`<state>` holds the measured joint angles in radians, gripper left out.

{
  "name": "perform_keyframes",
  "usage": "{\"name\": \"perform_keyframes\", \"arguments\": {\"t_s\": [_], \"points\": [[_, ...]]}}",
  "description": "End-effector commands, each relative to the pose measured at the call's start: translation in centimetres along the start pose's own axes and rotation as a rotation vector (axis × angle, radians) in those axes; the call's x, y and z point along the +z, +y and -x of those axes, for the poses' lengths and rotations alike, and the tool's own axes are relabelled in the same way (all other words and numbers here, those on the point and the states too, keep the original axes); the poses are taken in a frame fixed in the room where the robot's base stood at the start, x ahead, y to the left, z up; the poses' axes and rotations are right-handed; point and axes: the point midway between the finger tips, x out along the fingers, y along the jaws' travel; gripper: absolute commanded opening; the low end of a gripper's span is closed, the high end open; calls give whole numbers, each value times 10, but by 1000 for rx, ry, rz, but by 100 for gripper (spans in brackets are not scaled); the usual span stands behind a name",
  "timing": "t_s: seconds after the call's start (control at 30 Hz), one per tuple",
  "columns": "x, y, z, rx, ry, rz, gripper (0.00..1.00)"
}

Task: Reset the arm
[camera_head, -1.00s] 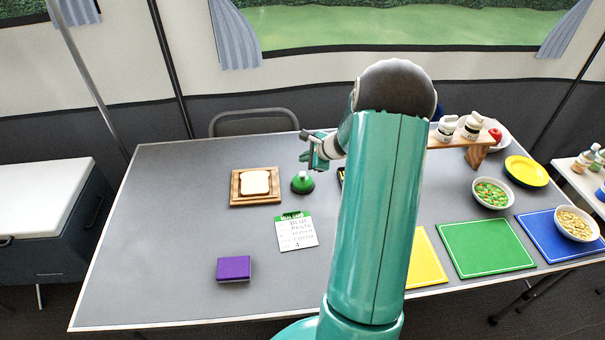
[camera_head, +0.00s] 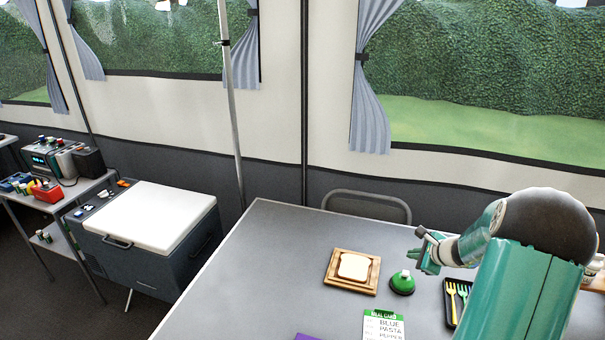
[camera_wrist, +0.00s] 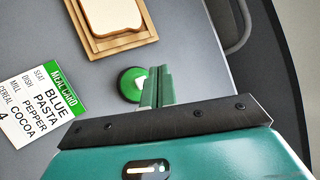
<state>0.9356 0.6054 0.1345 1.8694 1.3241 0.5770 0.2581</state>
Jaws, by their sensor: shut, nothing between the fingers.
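My gripper (camera_head: 424,262) is at the end of my teal arm, above the grey table (camera_head: 262,268). In the wrist view its fingers (camera_wrist: 158,88) are shut together with nothing between them. A green bell-like item with a light top (camera_head: 402,282) sits on the table just below and left of the gripper. In the wrist view this green item (camera_wrist: 128,84) is partly hidden behind the fingers. My arm covers the right part of the table in the head view.
A wooden board (camera_head: 341,286) with a slice of bread (camera_head: 355,267) lies left of the green item. A meal card (camera_head: 383,327) lies in front. A black tray (camera_head: 450,312) holds forks beside my arm. A white-lidded cooler (camera_head: 160,215) stands left of the table. The table's left part is clear.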

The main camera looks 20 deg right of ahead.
Motion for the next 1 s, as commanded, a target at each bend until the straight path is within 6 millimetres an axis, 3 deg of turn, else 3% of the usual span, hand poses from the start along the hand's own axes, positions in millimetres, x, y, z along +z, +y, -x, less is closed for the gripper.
{"name": "perform_keyframes", "arguments": {"t_s": [0.07, 0.17, 0.37, 0.5, 0.7, 0.9, 1.0], "points": [[3, 0, 1, 2, -2, 10, 0], [24, 0, 6, 17, -12, 72, 0], [118, 18, 36, 102, -59, 393, 0], [184, 45, 68, 169, -92, 660, 0], [256, 94, 118, 252, -127, 1031, 0], [300, 147, 172, 317, -145, 1387, 0], [312, 172, 200, 342, -144, 1559, 0]]}}
